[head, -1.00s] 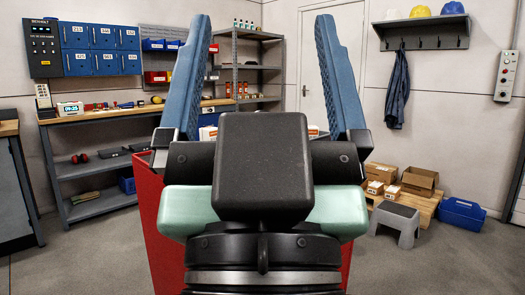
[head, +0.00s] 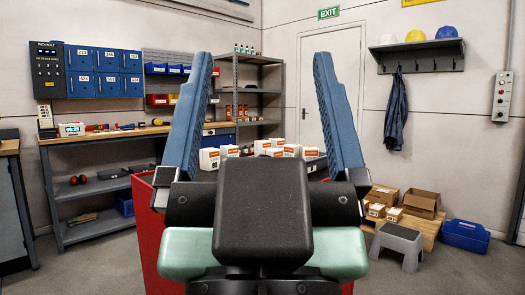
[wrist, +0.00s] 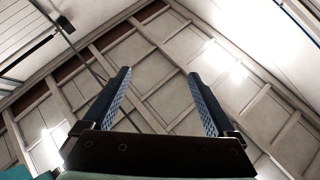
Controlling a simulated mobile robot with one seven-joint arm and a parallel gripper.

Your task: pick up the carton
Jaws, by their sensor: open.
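Several small white cartons with orange labels stand beyond my gripper in the head view, one at the left (head: 209,159) and others (head: 292,150) in the middle and right. My gripper and wrist hide their lower parts and some of the surface below. I cannot tell which one is the task's carton. My gripper (head: 262,55) is open and empty, with its two blue ribbed fingers pointing up, wide apart. In the wrist view my gripper (wrist: 159,72) shows only walls and ceiling beams between its fingers, and no carton.
A red-sided piece (head: 146,230) shows behind my wrist. A workbench (head: 85,140) stands at the left, a shelf rack (head: 262,90) at the back. At the right are a grey step stool (head: 398,240), cardboard boxes (head: 420,204) on a pallet and a blue crate (head: 465,236).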

